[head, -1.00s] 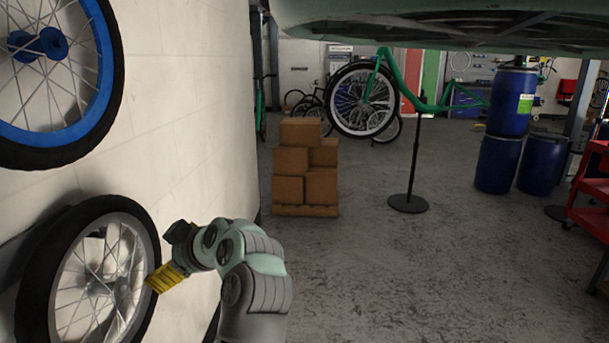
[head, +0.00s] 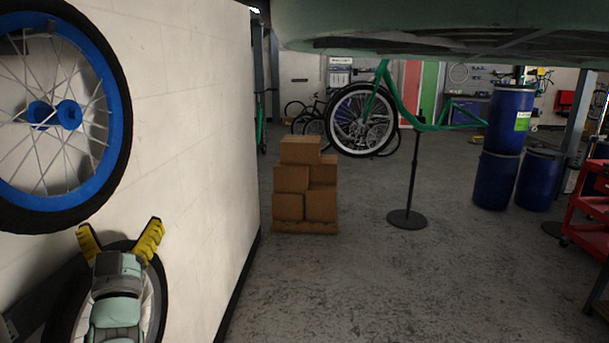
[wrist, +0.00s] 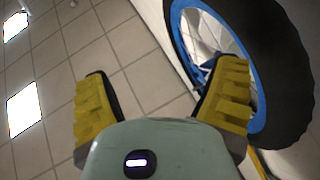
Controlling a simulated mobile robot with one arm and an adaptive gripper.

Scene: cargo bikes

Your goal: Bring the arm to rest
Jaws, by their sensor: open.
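My gripper (head: 120,238) is at the lower left of the head view, with its two yellow fingers spread wide and nothing between them. It is in front of the lower wheel (head: 154,310), which has a black tyre and is partly hidden behind my arm. The blue-rimmed wheel (head: 121,120) is on the white wall above the gripper. In the wrist view, the open yellow fingers (wrist: 160,100) show with the blue-rimmed wheel (wrist: 262,70) behind and beside the right finger.
The white wall (head: 200,130) runs close along the left. Stacked cardboard boxes (head: 305,190) stand ahead. A green bike frame (head: 400,105) is on a stand. Blue barrels (head: 495,180) and a red cart (head: 590,200) are at the right. The grey floor between is clear.

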